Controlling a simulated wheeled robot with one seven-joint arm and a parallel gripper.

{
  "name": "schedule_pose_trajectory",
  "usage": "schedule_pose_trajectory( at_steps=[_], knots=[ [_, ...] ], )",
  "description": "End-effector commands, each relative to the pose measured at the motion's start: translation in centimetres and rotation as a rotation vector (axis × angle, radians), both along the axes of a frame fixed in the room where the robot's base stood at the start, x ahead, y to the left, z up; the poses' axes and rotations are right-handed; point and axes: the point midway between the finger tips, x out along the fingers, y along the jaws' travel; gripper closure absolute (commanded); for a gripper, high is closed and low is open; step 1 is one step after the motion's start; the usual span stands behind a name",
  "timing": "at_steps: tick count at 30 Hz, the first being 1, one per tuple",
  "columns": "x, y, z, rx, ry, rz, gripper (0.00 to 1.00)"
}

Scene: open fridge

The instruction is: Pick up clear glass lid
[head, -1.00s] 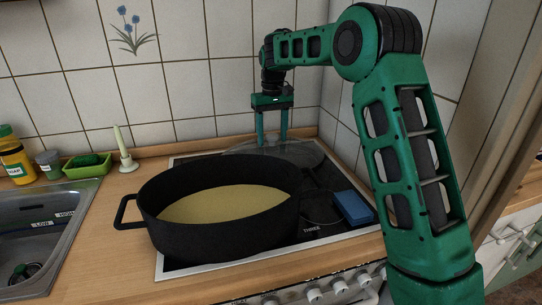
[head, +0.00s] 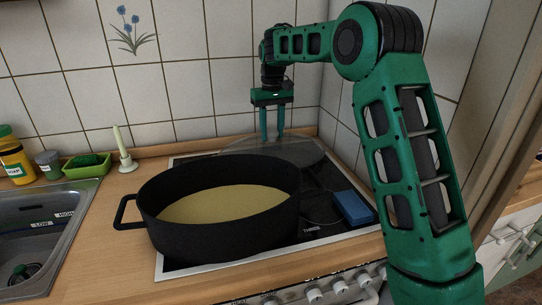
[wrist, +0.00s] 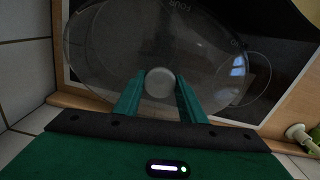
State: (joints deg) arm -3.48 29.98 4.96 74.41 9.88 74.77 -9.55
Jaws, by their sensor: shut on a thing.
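The clear glass lid (head: 309,152) lies at the back of the stove, behind the large black pot (head: 220,222). The wrist view shows the lid (wrist: 105,45) from above, with its round grey knob (wrist: 160,83) between my fingers. My gripper (head: 271,138) points straight down over the lid in the head view. In the wrist view my gripper (wrist: 160,92) is shut on the knob, one finger on each side. The pot's rim hides the lid's near part in the head view. I cannot tell whether the lid is lifted clear of the stove.
A blue block (head: 352,207) lies on the stove's right side. A candle holder (head: 127,163), a green tray (head: 87,167) and a yellow bottle (head: 15,160) stand at the left, behind the sink (head: 40,225). Tiled walls are close behind and right of the lid.

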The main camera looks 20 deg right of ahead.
Motion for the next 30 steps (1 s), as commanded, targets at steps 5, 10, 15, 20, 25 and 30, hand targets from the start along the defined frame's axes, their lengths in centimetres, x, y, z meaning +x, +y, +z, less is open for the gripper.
schedule_pose_trajectory(
  at_steps=[5, 10, 15, 20, 25, 30],
  knots=[
    [0.1, 0.0, 1.0, 0.001, -0.005, 0.000, 1.00],
    [0.1, 0.0, 1.7, 0.001, -0.004, 0.000, 1.00],
    [0.1, 0.0, 2.4, 0.001, -0.004, 0.001, 1.00],
    [0.0, 0.0, 2.7, 0.000, -0.003, 0.001, 1.00],
    [0.0, 0.0, 2.6, 0.000, -0.003, 0.000, 1.00],
    [0.0, 0.0, 2.6, 0.000, -0.003, 0.000, 1.00]
  ],
)
